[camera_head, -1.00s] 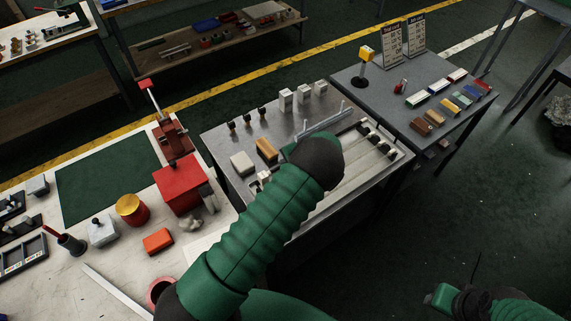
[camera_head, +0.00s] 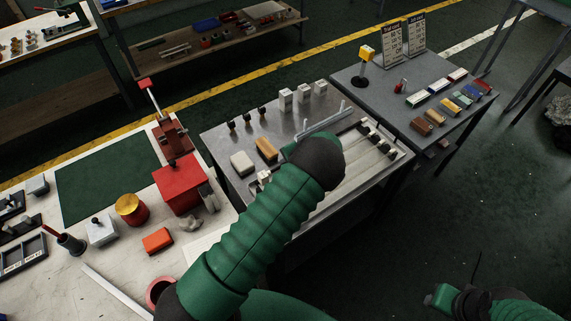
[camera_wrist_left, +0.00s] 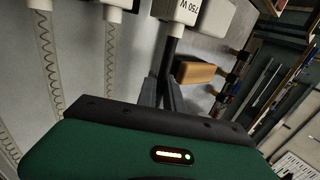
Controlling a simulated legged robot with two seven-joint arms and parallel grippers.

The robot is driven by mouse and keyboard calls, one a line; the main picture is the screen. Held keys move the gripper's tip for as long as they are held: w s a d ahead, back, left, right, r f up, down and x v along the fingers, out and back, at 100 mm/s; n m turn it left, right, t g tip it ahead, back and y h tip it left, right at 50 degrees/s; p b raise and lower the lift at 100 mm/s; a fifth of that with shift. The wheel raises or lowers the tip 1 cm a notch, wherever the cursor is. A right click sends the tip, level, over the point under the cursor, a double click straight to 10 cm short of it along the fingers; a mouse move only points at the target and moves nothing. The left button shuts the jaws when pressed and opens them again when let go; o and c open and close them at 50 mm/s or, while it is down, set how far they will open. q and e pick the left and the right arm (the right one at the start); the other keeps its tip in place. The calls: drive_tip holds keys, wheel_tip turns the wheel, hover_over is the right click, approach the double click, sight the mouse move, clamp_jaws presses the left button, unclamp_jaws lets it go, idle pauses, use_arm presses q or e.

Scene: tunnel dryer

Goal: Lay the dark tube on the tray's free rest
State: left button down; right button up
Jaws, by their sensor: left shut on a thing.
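My left gripper (camera_wrist_left: 160,95) is shut on the dark tube (camera_wrist_left: 171,55) in the left wrist view. The tube runs from the fingers up to a white end block marked 750 W (camera_wrist_left: 196,14). In the head view my left arm hides the fingers and most of the tube. That arm reaches over a metal-topped bench (camera_head: 222,135). A long grey piece with thin uprights (camera_head: 322,122) lies just beyond the wrist; I cannot tell whether it is the tray. My right gripper (camera_head: 440,298) is at the lower right, away from the benches; its fingers are not clear.
Pale tubes with black ends (camera_head: 365,152) lie right of my left wrist. A tan block (camera_head: 266,150), a white block (camera_head: 242,163) and white posts (camera_head: 303,93) stand on the bench. Coiled clear tubes (camera_wrist_left: 110,55) show in the wrist view. A red box (camera_head: 180,183) stands left.

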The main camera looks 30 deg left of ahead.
use_arm(q)
drive_tip(key=shift+f+b, duration=1.35)
drive_tip(key=shift+f, duration=0.15)
drive_tip(key=c, duration=1.4)
unclamp_jaws()
drive_tip(key=shift+s, duration=0.1)
drive_tip(key=shift+s+d+f, duration=0.1)
drive_tip(key=shift+d+f, duration=0.05)
drive_tip(key=v, duration=1.7)
